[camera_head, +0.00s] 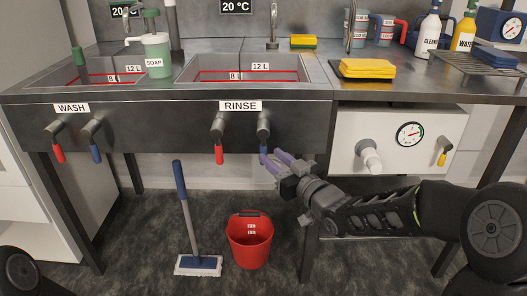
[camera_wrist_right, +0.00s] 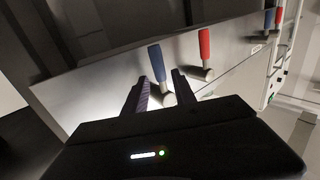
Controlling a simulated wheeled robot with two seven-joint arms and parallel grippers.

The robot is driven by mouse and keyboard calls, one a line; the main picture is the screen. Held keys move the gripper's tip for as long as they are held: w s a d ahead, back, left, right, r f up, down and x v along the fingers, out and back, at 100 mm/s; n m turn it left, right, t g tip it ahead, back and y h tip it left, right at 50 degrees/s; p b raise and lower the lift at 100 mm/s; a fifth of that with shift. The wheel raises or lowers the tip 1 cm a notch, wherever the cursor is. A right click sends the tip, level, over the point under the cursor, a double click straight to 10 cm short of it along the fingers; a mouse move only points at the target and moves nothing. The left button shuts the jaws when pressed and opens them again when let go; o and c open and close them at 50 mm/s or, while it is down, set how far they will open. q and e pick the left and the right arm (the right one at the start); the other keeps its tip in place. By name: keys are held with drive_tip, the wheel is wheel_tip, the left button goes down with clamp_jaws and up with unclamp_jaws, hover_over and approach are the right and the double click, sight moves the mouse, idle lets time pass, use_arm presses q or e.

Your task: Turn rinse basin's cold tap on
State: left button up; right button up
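The rinse basin (camera_head: 262,68) is the right one of two sinks, above a front panel with a RINSE label (camera_head: 240,106). Its cold tap has a blue lever (camera_head: 263,146) hanging down; its red lever (camera_head: 219,154) hangs just to the left. My right gripper (camera_head: 270,159) is open and empty at the blue lever's lower end. In the right wrist view, the blue lever (camera_wrist_right: 157,64) and its metal stem appear between or just beyond the two spread fingers (camera_wrist_right: 160,92); I cannot tell whether they touch. My left gripper is not in view.
The wash basin's red (camera_head: 58,153) and blue (camera_head: 96,153) levers are further left. A red bucket (camera_head: 249,240) and a mop (camera_head: 188,225) stand on the floor below. A white panel with a gauge (camera_head: 410,134) and a pipe outlet (camera_head: 369,156) is to the right.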

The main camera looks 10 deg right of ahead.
sight(266, 152)
drive_tip(key=x, duration=0.5)
drive_tip(key=shift+w+b, duration=0.1)
drive_tip(key=shift+b, duration=0.25)
clamp_jaws()
idle(1.1)
